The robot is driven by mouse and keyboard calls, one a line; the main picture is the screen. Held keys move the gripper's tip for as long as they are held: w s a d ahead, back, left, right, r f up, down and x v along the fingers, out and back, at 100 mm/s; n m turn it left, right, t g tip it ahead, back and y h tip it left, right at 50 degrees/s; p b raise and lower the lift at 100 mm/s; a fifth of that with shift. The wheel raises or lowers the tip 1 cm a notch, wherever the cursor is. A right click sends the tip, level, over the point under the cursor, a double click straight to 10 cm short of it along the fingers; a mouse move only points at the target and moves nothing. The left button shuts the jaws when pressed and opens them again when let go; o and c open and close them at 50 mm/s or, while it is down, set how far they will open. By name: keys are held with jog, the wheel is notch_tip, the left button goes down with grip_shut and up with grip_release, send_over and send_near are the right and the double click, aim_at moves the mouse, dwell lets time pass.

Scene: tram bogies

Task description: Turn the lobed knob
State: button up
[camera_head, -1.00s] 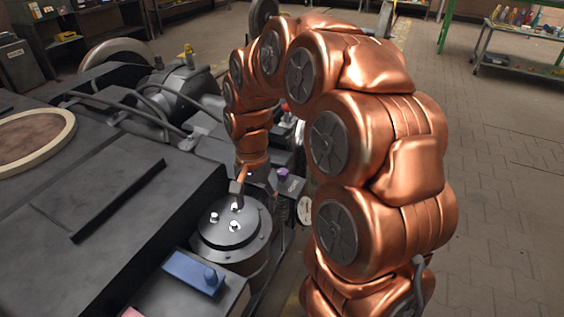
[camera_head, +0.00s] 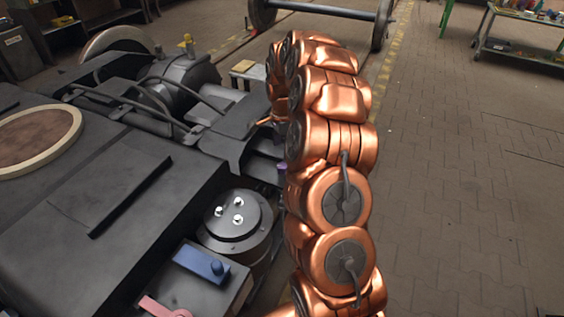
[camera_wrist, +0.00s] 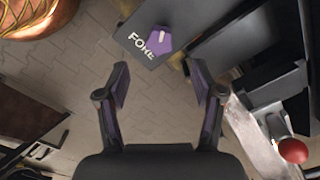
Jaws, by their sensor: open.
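The lobed knob is purple with a light mark on its face. In the wrist view the lobed knob (camera_wrist: 159,39) sits on a dark plate (camera_wrist: 140,20) with white lettering, near the top centre. In the head view only a small purple bit of it (camera_head: 282,167) shows beside my copper arm. My gripper (camera_wrist: 160,82) is open and empty, its two dark fingers with purple pads spread apart. The knob appears beyond the fingertips, roughly centred between them and apart from both. In the head view my arm hides most of the gripper.
The paved floor (camera_head: 450,200) at right is clear.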

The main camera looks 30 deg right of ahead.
aim_at(282, 166)
notch_tip(282, 166, down, 7)
jog(key=shift+a+f+b, duration=0.1)
jog(key=shift+f+b, duration=0.05)
jog(key=shift+b, duration=0.2)
jog(key=c, duration=1.1)
jog(key=shift+c, duration=0.2)
